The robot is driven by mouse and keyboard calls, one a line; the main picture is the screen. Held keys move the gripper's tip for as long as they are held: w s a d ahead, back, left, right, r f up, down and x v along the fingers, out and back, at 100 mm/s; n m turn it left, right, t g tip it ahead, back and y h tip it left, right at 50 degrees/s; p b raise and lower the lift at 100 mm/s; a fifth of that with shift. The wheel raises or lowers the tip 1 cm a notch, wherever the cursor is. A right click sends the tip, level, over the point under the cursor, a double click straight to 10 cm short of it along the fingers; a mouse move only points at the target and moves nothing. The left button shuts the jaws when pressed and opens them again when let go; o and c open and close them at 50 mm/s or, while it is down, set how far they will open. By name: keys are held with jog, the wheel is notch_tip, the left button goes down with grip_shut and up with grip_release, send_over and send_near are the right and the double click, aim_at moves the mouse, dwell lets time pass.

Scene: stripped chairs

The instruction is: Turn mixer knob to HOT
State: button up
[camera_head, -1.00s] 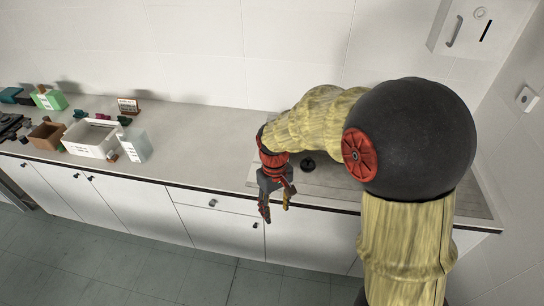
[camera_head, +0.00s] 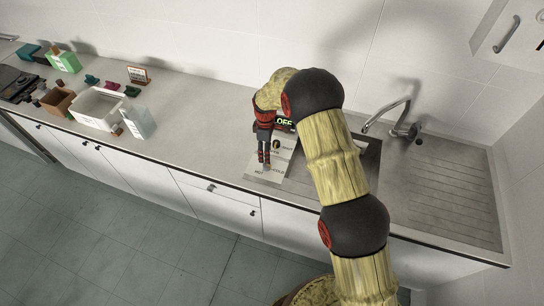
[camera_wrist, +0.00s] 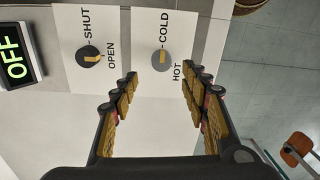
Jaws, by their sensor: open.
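The mixer knob (camera_wrist: 162,61) is a round grey disc with a yellow mark, on a white panel (camera_wrist: 185,20) between the words COLD and HOT. The mark lies on the COLD half or near the middle; its exact heading is hard to tell. My gripper (camera_wrist: 161,76) is open and empty, its two fingers apart on either side of the knob in the wrist view, not visibly touching it. In the head view my gripper (camera_head: 264,160) points down over the panel (camera_head: 262,178), and the mixer knob is mostly hidden by the fingers.
A black knob (camera_wrist: 90,56) marked SHUT and OPEN sits beside the mixer knob. An OFF display (camera_wrist: 15,58) stands next to it. A faucet (camera_head: 392,118) and ribbed drainboard (camera_head: 452,200) are at the right. A white bin (camera_head: 98,106) and boxes stand at the left.

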aim_at(266, 165)
jog(key=shift+s+r+n, duration=0.2)
jog(key=shift+s+n, duration=0.05)
jog(key=shift+n, duration=0.35)
jog(key=shift+w+a+f, duration=0.1)
jog(key=shift+f, duration=0.1)
jog(key=shift+f+p, duration=0.65)
jog(key=shift+f, duration=3.2)
jog(key=c, duration=0.3)
jog(key=c, duration=0.8)
jog(key=shift+c, duration=0.3)
